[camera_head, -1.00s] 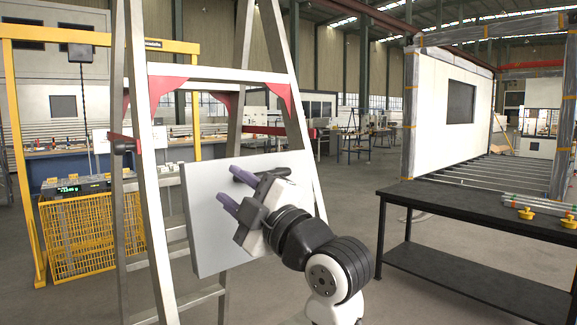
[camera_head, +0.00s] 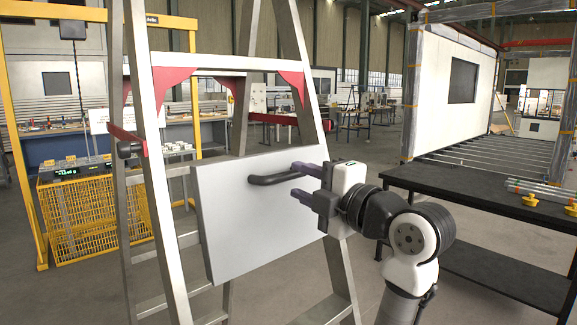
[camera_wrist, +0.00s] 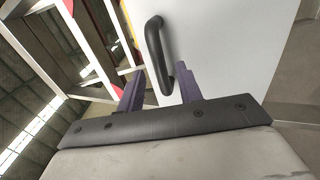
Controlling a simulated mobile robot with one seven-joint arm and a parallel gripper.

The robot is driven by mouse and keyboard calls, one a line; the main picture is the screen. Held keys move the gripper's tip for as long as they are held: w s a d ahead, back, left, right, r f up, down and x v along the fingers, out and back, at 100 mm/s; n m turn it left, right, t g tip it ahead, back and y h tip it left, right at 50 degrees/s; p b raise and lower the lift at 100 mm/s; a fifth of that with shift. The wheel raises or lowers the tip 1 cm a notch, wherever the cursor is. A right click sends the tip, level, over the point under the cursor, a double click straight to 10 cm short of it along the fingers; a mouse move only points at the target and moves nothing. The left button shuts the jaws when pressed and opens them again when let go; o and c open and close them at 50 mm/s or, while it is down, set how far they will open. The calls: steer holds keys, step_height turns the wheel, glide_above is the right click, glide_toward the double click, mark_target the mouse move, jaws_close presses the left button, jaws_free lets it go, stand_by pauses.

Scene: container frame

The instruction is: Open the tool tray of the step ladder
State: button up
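The step ladder (camera_head: 152,160) stands upright on the left, with metal rails and red brackets. Its tool tray (camera_head: 222,225) is a flat, light grey panel standing upright between the rails. A dark curved handle (camera_head: 272,179) is on the panel's upper part. My gripper (camera_head: 293,180) is at the panel's right side, by the handle's right end. Its two purple fingers are apart. In the wrist view the handle (camera_wrist: 154,45) shows in the gap between the fingers, against the white panel (camera_wrist: 215,40). Whether a finger touches the handle I cannot tell.
A black table (camera_head: 470,210) stands to the right, with yellow parts (camera_head: 529,200) and metal bars on top. A yellow frame and mesh basket (camera_head: 95,215) stand behind the ladder at the left. Bare floor shows between ladder and table.

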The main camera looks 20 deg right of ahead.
mark_target(291, 177)
steer(key=shift+p+x, duration=0.55)
steer(key=shift+x, duration=1.65)
steer(key=shift+c, duration=0.4)
jaws_close()
